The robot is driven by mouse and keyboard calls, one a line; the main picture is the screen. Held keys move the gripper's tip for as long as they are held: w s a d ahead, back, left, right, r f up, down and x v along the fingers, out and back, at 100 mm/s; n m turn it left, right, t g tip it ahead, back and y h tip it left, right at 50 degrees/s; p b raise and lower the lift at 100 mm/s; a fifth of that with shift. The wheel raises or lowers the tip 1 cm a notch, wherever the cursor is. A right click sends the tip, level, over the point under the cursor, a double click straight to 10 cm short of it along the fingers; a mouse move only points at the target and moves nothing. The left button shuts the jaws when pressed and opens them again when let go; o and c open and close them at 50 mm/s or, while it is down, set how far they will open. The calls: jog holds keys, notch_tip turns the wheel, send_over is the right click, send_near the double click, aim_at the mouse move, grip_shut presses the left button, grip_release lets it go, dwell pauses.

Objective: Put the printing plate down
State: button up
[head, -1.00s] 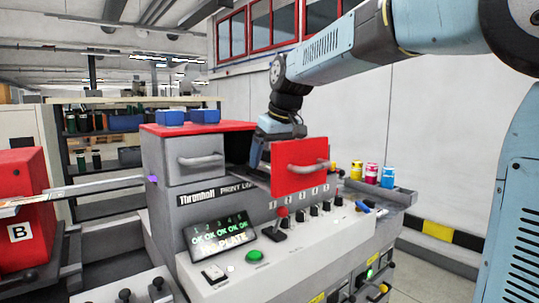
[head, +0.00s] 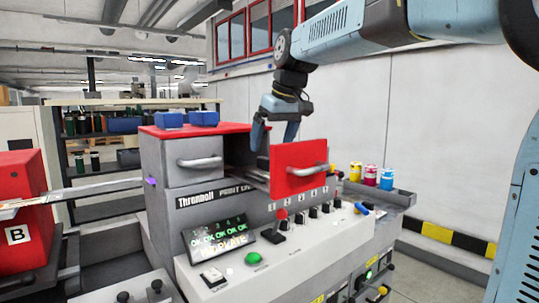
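My gripper (head: 275,136) is above the open drawer of the print unit, just behind the drawer's red front (head: 298,171). Its two fingers are spread and I see nothing between them. The drawer's grey inside (head: 256,173) shows only as a narrow strip left of the red front. I cannot make out the printing plate for certain; the red front hides most of the drawer's inside.
The grey print unit (head: 180,205) has a red top with two blue blocks. A display (head: 218,241), a green button (head: 253,258) and a row of knobs are in front. Ink cans (head: 370,175) stand near a side tray (head: 390,193). A red box marked B (head: 18,215) is at left.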

jog(key=v, duration=0.7)
jog(key=shift+s+d+r, duration=0.1)
jog(key=shift+r, duration=0.05)
